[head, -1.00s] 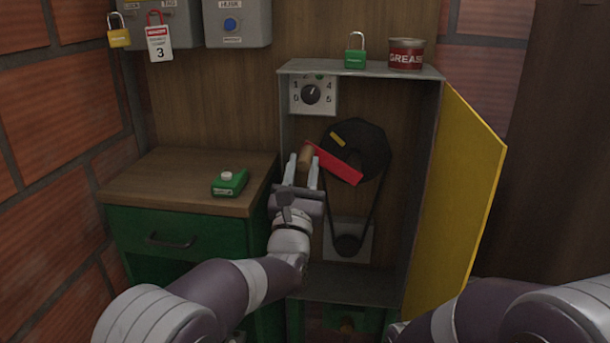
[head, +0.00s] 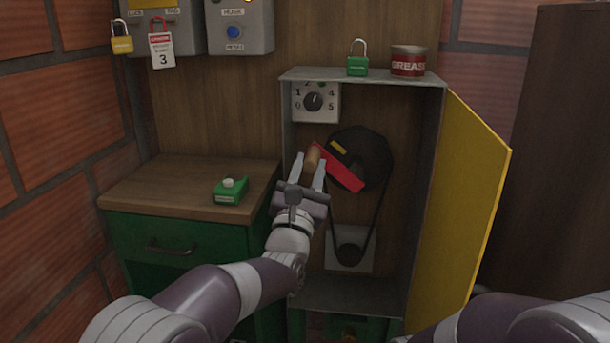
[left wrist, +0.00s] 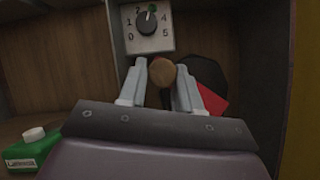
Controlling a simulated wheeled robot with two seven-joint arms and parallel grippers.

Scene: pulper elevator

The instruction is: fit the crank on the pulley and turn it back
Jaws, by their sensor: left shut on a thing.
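The crank is a red arm (head: 340,170) with a wooden handle (head: 312,158). My left gripper (head: 309,165) is shut on the wooden handle, which also shows between the fingers in the left wrist view (left wrist: 162,73). The red arm slopes down to the right across the face of the black pulley (head: 372,155). I cannot tell whether it is seated on the pulley's shaft. A yellow mark (head: 338,147) sits at the pulley's upper left. A belt runs down to a small lower pulley (head: 349,254). My right gripper is not in view.
The pulley is inside a grey cabinet (head: 300,75) with its yellow door (head: 462,195) open at right. A numbered dial (head: 314,102) is above left. A green padlock (head: 357,62) and grease tin (head: 408,61) stand on top.

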